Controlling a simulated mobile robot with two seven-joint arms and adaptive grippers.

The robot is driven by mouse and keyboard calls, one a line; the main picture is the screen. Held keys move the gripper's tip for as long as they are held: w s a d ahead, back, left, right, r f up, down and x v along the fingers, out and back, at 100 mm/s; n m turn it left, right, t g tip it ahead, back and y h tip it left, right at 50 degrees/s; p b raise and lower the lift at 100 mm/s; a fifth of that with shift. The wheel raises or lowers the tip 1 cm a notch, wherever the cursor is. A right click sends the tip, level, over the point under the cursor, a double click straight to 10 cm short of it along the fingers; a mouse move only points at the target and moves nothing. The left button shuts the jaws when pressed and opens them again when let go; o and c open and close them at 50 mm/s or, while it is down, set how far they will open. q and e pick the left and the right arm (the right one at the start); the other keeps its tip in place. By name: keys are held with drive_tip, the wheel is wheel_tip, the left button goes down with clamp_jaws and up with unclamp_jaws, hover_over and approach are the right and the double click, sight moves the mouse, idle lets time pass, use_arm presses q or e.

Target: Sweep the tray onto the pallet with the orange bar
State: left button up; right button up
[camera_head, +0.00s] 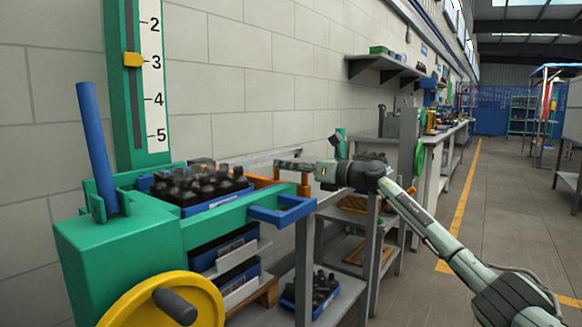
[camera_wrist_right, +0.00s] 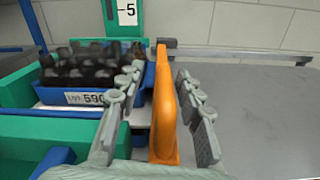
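A blue tray (camera_head: 222,199) of dark amber bottles sits at the top of a green machine in the head view. It also shows in the wrist view, with a numbered label (camera_wrist_right: 85,98). The orange bar (camera_wrist_right: 164,120) stands right of the tray in the wrist view. My right gripper (camera_wrist_right: 160,72) has its fingers on both sides of the bar, with a visible gap at the left finger. In the head view part of the orange bar (camera_head: 304,184) shows below this gripper. A wooden piece (camera_head: 266,293), perhaps the pallet, lies under stacked blue trays. My left gripper is out of view.
The green machine has a yellow wheel (camera_head: 165,303), a blue lever (camera_head: 96,140) and a number scale (camera_head: 153,90) with a yellow pointer. Grey shelves (camera_head: 345,295) with another bottle tray stand below. A metal rail (camera_wrist_right: 235,55) runs along the wall. The aisle at right is clear.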

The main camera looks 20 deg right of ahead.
drive_tip(key=v, duration=1.2)
drive_tip(key=shift+f, duration=0.1)
